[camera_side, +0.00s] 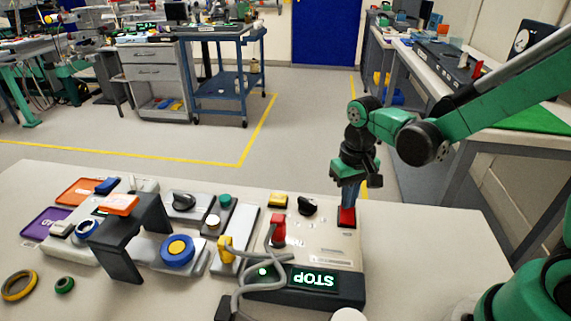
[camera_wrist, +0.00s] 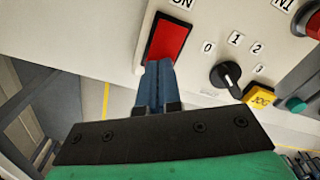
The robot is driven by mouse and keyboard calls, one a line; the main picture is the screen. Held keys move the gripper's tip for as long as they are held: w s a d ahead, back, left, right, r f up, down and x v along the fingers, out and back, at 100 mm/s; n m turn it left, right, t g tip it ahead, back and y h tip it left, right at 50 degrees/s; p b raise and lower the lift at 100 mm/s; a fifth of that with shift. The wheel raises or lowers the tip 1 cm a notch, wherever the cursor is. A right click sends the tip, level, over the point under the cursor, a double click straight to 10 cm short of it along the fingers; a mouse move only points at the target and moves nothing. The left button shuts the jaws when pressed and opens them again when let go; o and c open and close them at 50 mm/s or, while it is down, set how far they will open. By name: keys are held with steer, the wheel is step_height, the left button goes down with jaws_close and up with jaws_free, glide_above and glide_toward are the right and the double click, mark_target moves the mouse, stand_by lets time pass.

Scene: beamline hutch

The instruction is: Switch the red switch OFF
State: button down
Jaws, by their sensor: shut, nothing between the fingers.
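The red switch (camera_side: 347,217) is a red rocker at the far right corner of the beige control panel (camera_side: 325,240).
A black rotary knob (camera_wrist: 228,76) marked 0 to 3 and a yellow JOG button (camera_wrist: 258,98) are beside the switch. The white table (camera_side: 430,250) is clear to the right.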

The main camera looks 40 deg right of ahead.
mark_target(354, 219)
steer(key=shift+f, duration=0.2)
steer(key=shift+r, duration=3.55)
steer(key=shift+s+a+r+n+t, duration=0.25)
steer(key=shift+s+r+n+t, duration=0.35)
steer(key=shift+t, duration=0.6)
steer(key=shift+s+a+r+n+t, duration=0.35)
steer(key=shift+s+t, duration=0.4)
steer(key=shift+t, duration=0.45)
steer(key=shift+s+a+r+n+t, duration=0.15)
steer(key=shift+s+r+n+t, duration=0.2)
steer(key=shift+s+n+t, duration=0.6)
